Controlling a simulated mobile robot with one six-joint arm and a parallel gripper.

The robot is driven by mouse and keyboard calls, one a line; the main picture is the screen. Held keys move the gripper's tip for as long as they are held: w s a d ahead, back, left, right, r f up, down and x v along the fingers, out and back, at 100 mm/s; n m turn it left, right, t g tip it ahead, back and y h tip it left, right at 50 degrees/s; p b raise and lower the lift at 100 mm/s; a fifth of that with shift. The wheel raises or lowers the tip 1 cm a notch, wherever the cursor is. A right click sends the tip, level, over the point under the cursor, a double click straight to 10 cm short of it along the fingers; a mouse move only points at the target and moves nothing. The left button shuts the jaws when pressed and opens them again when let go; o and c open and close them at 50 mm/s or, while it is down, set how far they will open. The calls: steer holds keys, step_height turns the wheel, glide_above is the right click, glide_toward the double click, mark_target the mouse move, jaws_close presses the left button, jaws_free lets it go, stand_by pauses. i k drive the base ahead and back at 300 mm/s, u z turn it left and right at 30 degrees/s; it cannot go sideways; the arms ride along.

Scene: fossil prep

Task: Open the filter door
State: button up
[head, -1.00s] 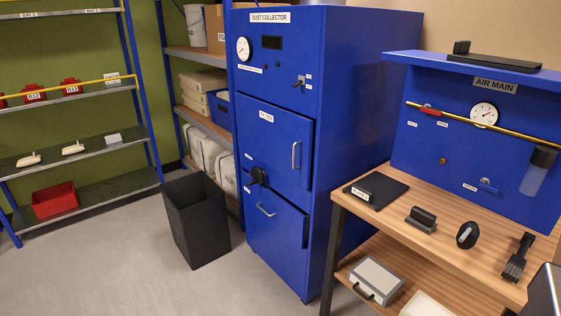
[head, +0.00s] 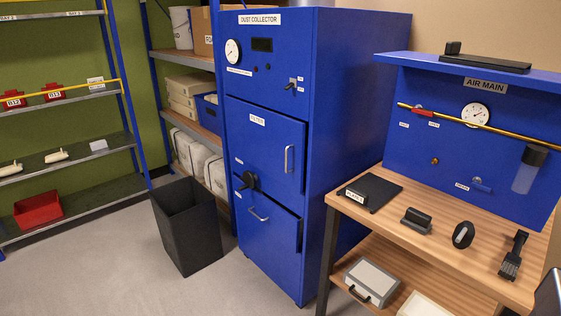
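The blue dust collector cabinet (head: 345,110) stands in the middle of the head view. Its filter door (head: 262,146) is the upper front panel, labelled FILTER, with a silver vertical handle (head: 289,159) near its right edge. The door looks closed or nearly so; its right edge stands slightly proud of the cabinet. A black knob (head: 247,182) sits at the left, between this door and the lower drawer-like panel (head: 268,222), which has its own silver handle. My gripper cannot be made out; a grey shape at the lower right edge may be part of my arm.
A black open bin (head: 187,226) stands on the floor left of the cabinet's front. A wooden workbench (head: 420,223) with small tools is close on the right. Shelving stands behind and left. Grey floor is clear in front of the bin.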

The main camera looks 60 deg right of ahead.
mark_target(272, 143)
steer(key=i, duration=0.85)
steer(key=u, duration=0.05)
